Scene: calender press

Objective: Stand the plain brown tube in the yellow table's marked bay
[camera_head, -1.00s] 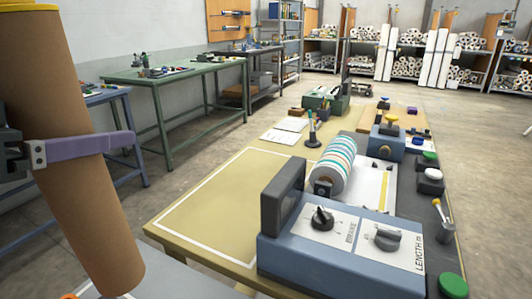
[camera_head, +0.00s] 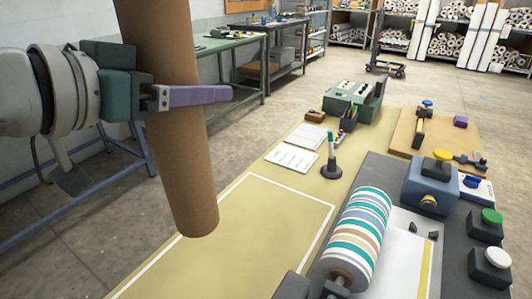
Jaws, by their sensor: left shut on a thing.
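The plain brown tube (camera_head: 180,165) hangs nearly upright, slightly tilted, at the left of the head view; its top is out of frame. My left gripper (camera_head: 190,97) comes in from the left and is shut on the tube, with a purple finger across its front. The tube's lower end shows in front of the far left edge of the yellow table (camera_head: 278,195). The marked bay (camera_head: 235,240) is a white-outlined rectangle on the table, empty in the part I see; its near end is cut off. The right gripper is not in view.
A striped roll (camera_head: 357,235) on the press borders the bay's right side. Beyond the bay are paper sheets (camera_head: 292,158), a pen stand (camera_head: 331,165) and a green machine (camera_head: 352,95). Open floor lies left.

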